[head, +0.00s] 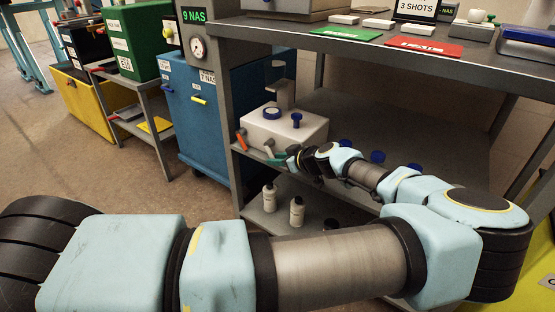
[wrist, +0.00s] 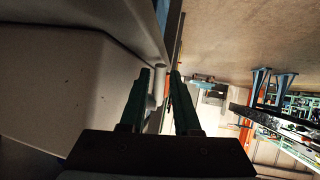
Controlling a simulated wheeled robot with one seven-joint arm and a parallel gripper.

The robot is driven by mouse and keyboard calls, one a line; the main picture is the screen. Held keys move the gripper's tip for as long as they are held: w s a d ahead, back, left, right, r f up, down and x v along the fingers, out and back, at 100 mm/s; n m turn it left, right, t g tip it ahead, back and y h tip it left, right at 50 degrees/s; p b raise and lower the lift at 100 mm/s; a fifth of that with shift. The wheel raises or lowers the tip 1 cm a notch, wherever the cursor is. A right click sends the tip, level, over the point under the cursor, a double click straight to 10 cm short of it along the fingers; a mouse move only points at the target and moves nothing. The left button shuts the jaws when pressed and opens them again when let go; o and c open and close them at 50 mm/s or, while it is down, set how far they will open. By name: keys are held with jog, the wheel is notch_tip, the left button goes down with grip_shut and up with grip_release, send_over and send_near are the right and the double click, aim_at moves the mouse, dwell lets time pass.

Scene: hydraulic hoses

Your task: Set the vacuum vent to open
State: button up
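A white box-shaped unit (head: 284,128) stands on the middle shelf, with blue knobs on top. An orange lever (head: 242,140) and a pale grey lever (head: 269,146) stick out at its left front. No label on either lever can be read, so I cannot tell which is the vacuum vent. My gripper (head: 274,158) is at the unit's front, by the grey lever. In the wrist view my gripper's green fingers (wrist: 165,85) are apart. The grey lever's end (wrist: 158,84) shows between them, with a gap on the right side. The orange lever (wrist: 168,92) shows behind.
The shelf frame's grey post (head: 222,110) stands left of the unit. White bottles (head: 296,211) stand on the lower shelf. Blue caps (head: 377,157) lie behind my arm. The upper shelf (head: 290,35) hangs above. A blue cabinet (head: 195,120) stands to the left.

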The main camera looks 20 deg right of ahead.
jog(key=v, duration=1.1)
jog(key=shift+f, duration=0.1)
